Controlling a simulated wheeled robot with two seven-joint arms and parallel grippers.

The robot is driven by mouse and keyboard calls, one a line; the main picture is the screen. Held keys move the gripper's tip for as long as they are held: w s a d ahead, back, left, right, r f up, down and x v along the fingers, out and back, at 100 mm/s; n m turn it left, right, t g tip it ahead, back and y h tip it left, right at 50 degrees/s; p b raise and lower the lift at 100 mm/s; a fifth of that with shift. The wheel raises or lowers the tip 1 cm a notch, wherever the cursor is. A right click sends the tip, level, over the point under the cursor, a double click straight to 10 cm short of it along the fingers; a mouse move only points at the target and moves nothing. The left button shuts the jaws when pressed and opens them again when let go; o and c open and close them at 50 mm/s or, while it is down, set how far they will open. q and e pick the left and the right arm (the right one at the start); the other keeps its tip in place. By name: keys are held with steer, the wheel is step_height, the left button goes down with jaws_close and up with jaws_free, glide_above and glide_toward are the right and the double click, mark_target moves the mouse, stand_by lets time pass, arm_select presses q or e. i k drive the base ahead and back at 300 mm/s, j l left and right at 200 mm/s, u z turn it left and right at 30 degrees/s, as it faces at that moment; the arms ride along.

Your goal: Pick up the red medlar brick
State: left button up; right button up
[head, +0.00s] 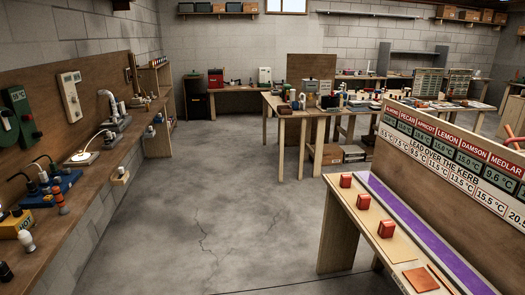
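Three red bricks stand in a row on the wooden bench (340,226) at the right: a far one (346,180), a middle one (363,202) and a near one (386,229). I cannot read any label on them, so I cannot tell which is the medlar brick. A sign board (455,150) behind them has red name tags, with MEDLAR (506,163) at the right end, above temperatures. Neither of my grippers is in view.
A purple strip (425,235) runs along the bench beside the bricks. A flat orange-brown tile (421,280) lies near its front. A long workbench (75,185) with devices lines the left wall. More tables (300,108) stand farther back. The concrete floor (220,210) between is clear.

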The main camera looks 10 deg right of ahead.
mark_target(346, 179)
steer(key=i+z, duration=0.15)
steer(key=i, duration=0.4)
steer(key=i+j+z, duration=0.15)
steer(key=i, duration=0.4)
steer(key=i+j+z, duration=0.15)
steer(key=i, duration=0.35)
